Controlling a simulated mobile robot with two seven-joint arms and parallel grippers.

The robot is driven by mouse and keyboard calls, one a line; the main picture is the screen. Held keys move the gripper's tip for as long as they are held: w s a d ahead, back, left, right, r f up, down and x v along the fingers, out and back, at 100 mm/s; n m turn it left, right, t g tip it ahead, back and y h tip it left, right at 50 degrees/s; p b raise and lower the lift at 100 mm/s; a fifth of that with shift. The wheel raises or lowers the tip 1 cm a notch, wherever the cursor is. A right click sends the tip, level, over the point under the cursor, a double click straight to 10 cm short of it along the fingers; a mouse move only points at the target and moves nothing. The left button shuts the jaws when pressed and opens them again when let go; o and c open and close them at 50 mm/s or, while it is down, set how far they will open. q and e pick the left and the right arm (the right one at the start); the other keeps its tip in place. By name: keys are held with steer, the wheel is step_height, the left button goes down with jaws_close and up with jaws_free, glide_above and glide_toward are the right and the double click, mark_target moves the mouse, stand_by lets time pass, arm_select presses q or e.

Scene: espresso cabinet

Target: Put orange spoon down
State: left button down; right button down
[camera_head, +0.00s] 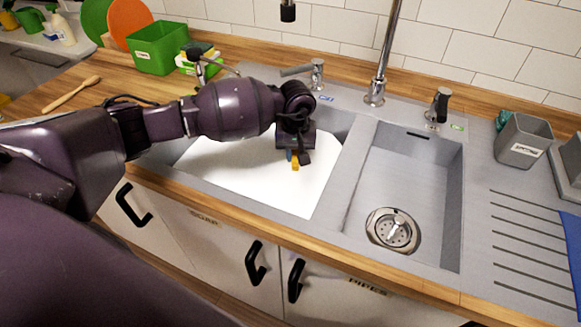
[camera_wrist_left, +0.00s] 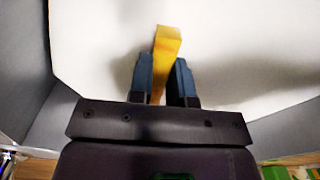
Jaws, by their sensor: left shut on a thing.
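My left gripper (camera_head: 296,160) is over the left sink basin, pointing down. In the left wrist view its two fingers (camera_wrist_left: 165,85) are shut on the orange spoon (camera_wrist_left: 166,48), of which a yellow-orange squared end sticks out past the fingertips. In the head view a small orange piece of the spoon (camera_head: 295,165) shows below the fingers; the rest is hidden by the gripper. My right gripper is not in view.
The right basin (camera_head: 400,185) is empty, with a metal drain (camera_head: 393,230). A tap (camera_head: 380,60) stands behind the basins. A wooden spoon (camera_head: 70,95) lies on the counter at the left, near a green box (camera_head: 160,47). A grey container (camera_head: 522,140) stands at the right.

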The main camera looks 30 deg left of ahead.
mark_target(295, 176)
arm_select(q)
step_height(295, 176, down, 6)
steer(key=shift+f, duration=0.1)
steer(key=shift+w+f, duration=0.1)
stand_by(0.3)
steer(key=shift+f+b, duration=0.1)
steer(key=shift+b, duration=0.25)
steer(key=c, duration=1.1)
jaws_free()
steer(key=shift+o, duration=0.2)
